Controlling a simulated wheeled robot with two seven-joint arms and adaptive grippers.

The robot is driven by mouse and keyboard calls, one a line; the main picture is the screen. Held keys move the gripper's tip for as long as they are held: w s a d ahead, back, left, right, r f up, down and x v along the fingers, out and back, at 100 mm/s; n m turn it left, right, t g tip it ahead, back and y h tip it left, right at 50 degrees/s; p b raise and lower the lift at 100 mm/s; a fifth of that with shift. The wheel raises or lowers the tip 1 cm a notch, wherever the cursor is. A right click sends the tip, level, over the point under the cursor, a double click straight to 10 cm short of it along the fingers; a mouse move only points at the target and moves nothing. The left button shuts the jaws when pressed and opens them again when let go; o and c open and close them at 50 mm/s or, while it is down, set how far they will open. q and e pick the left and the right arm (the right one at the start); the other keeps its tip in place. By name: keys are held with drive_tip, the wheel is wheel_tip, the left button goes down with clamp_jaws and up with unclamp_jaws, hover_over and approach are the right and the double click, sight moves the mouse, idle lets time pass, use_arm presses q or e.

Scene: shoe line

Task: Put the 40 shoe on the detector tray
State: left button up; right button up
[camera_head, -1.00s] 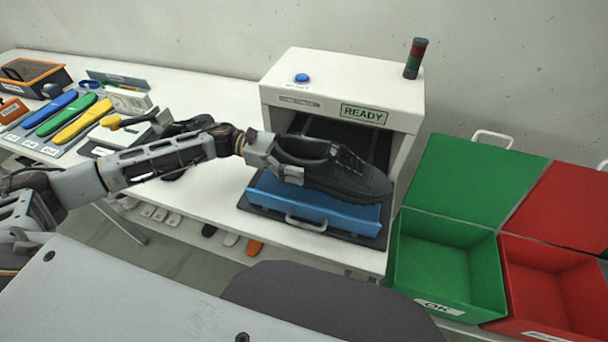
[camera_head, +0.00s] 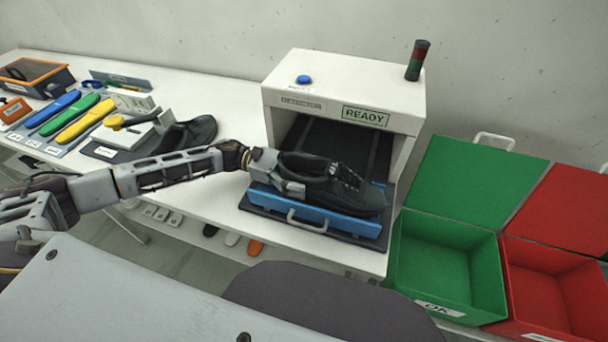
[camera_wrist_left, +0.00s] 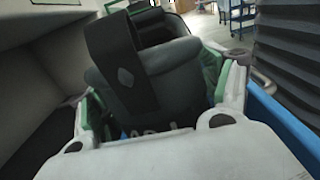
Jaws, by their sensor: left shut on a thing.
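A black shoe (camera_head: 345,193) is in my left gripper (camera_head: 287,180), over the blue detector tray (camera_head: 312,212) at the mouth of the white detector. The gripper is shut on its heel end, and the toe points right. The shoe looks level and low at the tray; I cannot tell whether its sole touches. In the left wrist view the shoe's heel (camera_wrist_left: 165,75) sits between the green-padded fingers, with partly hidden lettering at its lower edge. My right gripper is not in view.
The detector (camera_head: 345,95) shows READY and has a blue button on top. A second black shoe (camera_head: 190,132) lies on the table to the left, near coloured insoles (camera_head: 80,118). A green bin (camera_head: 445,262) and a red bin (camera_head: 560,280) stand at the right.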

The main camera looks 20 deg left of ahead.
use_arm(q)
drive_tip(key=shift+f, duration=0.15)
drive_tip(key=o, duration=1)
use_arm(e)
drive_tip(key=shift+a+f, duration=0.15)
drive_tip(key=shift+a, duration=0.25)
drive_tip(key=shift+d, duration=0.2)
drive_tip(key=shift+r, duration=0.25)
use_arm(q)
drive_tip(key=a+b, duration=0.1)
drive_tip(key=a, duration=0.5)
drive_tip(key=shift+w+a, duration=0.15)
drive_tip(key=shift+a, duration=0.3)
drive_tip(key=shift+a+b, duration=0.3)
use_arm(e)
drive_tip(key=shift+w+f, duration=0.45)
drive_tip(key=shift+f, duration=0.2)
